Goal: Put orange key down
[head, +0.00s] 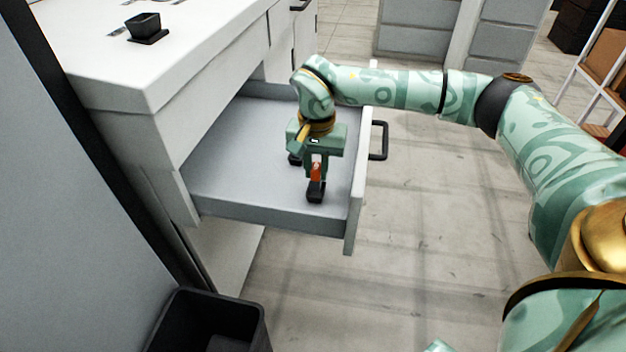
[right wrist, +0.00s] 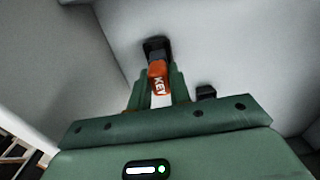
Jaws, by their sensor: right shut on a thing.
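The orange key (head: 316,172) is in my right gripper (head: 308,178), over the inside of the open grey drawer (head: 240,165). In the right wrist view, the key (right wrist: 158,80) shows its "KEY" lettering between the green finger parts, and the gripper is shut on it. The drawer's grey inner surfaces lie around the gripper. I cannot tell whether the key touches the drawer floor. My left gripper is not in view.
The drawer's front panel with a black handle (head: 379,140) stands to the right of the gripper. A white cabinet top (head: 150,60) with a small black holder (head: 146,27) is at upper left. A black bin (head: 209,325) stands at the bottom.

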